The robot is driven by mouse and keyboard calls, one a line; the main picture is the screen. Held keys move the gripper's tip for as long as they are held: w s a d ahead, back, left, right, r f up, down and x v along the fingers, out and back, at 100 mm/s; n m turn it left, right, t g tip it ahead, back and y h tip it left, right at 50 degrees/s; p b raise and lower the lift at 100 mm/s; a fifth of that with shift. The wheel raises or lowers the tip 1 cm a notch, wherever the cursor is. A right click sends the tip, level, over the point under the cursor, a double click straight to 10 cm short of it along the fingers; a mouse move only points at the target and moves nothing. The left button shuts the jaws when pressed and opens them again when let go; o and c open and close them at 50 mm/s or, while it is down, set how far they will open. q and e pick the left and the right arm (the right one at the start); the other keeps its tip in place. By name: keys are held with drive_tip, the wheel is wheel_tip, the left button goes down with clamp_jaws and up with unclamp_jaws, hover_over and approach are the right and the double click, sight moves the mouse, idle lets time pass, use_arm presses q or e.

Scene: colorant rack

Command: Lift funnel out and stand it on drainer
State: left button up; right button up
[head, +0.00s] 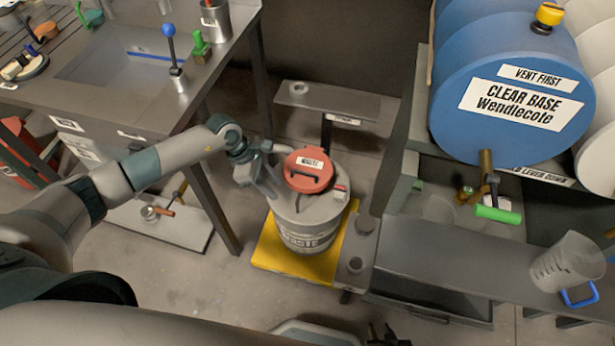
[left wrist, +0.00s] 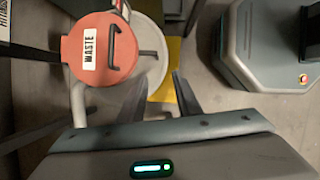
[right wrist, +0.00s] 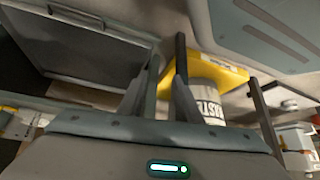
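A grey waste drum (head: 312,228) stands on a yellow base, with a round red lid (head: 309,170) labelled WASTE and a dark handle on top. The lid also shows in the left wrist view (left wrist: 100,68). I cannot make out a separate funnel; the lid covers the drum's middle. My left gripper (head: 268,178) is at the drum's left side, close to the lid, open, with nothing seen between its fingers. The slatted top beside the sink (head: 70,22) looks like the drainer.
A counter with a sink (head: 125,62) is at the upper left, with a blue-knobbed tool (head: 170,50) on its edge. A clear jug (head: 566,262) stands on the right bench. A grey shelf (head: 325,100) is behind the drum.

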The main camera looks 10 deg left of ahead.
idle(0.3)
